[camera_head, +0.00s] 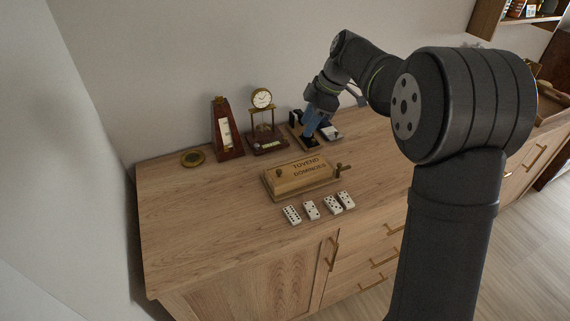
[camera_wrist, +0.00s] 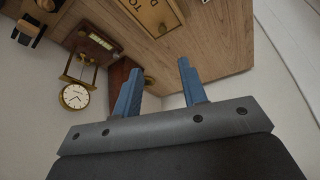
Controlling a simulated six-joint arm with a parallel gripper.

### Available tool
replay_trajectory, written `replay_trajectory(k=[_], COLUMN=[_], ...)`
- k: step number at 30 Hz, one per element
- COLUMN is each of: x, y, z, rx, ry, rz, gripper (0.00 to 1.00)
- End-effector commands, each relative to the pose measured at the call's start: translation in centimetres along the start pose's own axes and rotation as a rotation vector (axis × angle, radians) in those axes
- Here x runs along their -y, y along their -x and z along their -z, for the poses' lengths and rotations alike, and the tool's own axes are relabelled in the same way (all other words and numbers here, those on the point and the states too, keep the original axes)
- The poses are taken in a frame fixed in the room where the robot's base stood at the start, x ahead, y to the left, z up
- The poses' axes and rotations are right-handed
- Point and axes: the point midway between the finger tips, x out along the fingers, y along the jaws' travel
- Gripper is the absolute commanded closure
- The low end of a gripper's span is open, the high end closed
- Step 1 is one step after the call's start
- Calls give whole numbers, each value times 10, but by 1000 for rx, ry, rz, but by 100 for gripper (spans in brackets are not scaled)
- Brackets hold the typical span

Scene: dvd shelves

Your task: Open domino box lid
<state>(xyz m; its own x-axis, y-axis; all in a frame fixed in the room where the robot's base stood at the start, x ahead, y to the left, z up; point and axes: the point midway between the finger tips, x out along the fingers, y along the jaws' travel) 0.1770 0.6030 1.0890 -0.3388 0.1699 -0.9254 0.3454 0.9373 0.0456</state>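The wooden domino box (camera_head: 300,175) lies on the cabinet top with its lettered lid facing up and closed. A dark knob shows on the left of its lid, and a small dark handle (camera_head: 340,169) shows at its right end. In the wrist view part of the box (camera_wrist: 152,14) shows at the top edge, with a dark knob on it. My gripper (camera_wrist: 158,82) has two blue fingers standing well apart with nothing between them. In the head view the gripper (camera_head: 309,125) is behind the box, above the back of the cabinet, not touching the box.
Several white dominoes (camera_head: 312,210) lie in front of the box. A metronome (camera_head: 226,130), a small clock (camera_head: 262,99) and a dark stand (camera_head: 327,131) are along the wall. A round brass piece (camera_head: 193,158) lies at left. The cabinet's front left (camera_head: 210,235) is clear.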

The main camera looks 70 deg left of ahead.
Motion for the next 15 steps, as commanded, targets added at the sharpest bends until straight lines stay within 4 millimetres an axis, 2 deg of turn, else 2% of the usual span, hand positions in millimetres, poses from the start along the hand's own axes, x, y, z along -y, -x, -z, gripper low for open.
replay_trajectory(k=[5, 8, 15], x=[-1, 0, 1], y=[-6, -18, -68], z=[7, 7, 7], rx=[-6, -6, -5], ry=[-55, -56, -55], rz=[30, 32, 33], gripper=[61, 61, 61])
